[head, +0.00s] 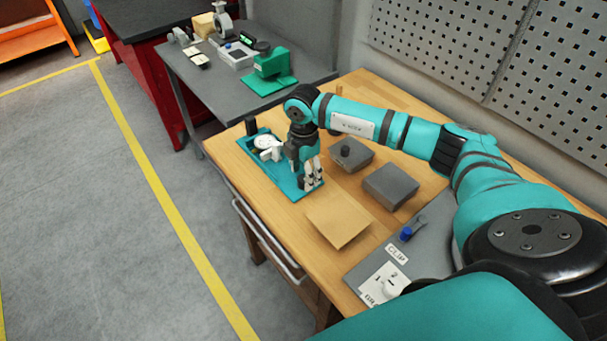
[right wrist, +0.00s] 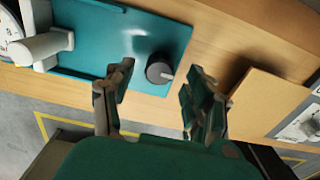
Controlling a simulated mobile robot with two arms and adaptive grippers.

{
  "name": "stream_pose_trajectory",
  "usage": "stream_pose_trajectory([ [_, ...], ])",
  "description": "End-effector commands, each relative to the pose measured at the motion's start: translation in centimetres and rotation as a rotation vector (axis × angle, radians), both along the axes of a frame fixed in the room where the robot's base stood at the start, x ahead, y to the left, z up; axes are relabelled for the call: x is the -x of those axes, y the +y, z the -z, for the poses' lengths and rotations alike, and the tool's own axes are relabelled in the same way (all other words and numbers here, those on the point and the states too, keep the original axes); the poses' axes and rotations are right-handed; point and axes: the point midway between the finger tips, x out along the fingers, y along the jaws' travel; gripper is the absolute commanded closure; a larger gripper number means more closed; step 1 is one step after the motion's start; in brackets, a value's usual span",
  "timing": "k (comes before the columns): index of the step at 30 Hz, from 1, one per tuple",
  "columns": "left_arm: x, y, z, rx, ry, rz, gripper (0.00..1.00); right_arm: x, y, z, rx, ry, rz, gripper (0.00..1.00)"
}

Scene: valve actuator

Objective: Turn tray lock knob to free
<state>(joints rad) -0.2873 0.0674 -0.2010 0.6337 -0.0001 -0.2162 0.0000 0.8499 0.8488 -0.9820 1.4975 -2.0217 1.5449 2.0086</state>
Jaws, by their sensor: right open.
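The tray lock knob (right wrist: 160,68) is a dark round knob with a pale pointer mark, near the end of the teal tray (right wrist: 105,60) in the right wrist view. The tray (head: 252,152) also shows in the head view, lying on the wooden bench. My right gripper (head: 313,183) points down over the near end of the tray. Its two fingers are spread, with the knob seen between and beyond the tips, no contact visible. In the head view the gripper largely covers the knob area. My left gripper is out of view.
A white dial part (head: 266,142) sits on the tray. Grey blocks (head: 391,186) and a tan plate (head: 339,222) lie to the right on the bench (head: 290,215). A grey side table (head: 205,85) holds a green fixture (head: 272,68).

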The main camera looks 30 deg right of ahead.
Motion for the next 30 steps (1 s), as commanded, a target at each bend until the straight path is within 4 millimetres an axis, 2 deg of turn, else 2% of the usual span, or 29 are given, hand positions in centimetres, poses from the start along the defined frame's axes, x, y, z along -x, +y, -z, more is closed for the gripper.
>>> stream_pose_trajectory([
  [2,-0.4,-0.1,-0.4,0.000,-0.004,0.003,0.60,0.0,0.0,1.0,-0.001,0.003,0.000,0.45],
  [6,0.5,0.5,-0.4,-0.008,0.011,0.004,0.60,0.0,0.0,2.1,0.000,0.000,0.000,0.45],
  [12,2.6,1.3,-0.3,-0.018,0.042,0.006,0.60,0.0,0.0,2.5,0.000,-0.001,0.000,0.45],
  [16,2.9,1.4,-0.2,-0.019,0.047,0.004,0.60,0.0,0.0,2.5,0.000,-0.001,0.000,0.45],
  [27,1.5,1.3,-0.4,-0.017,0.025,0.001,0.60,0.0,0.0,2.5,0.000,-0.001,0.000,0.93],
  [29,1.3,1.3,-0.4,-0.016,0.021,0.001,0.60,0.0,0.0,2.5,0.000,-0.001,0.000,1.00],
  [30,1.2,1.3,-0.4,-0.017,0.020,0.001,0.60,0.0,0.0,2.5,0.000,-0.001,0.000,1.00],
])
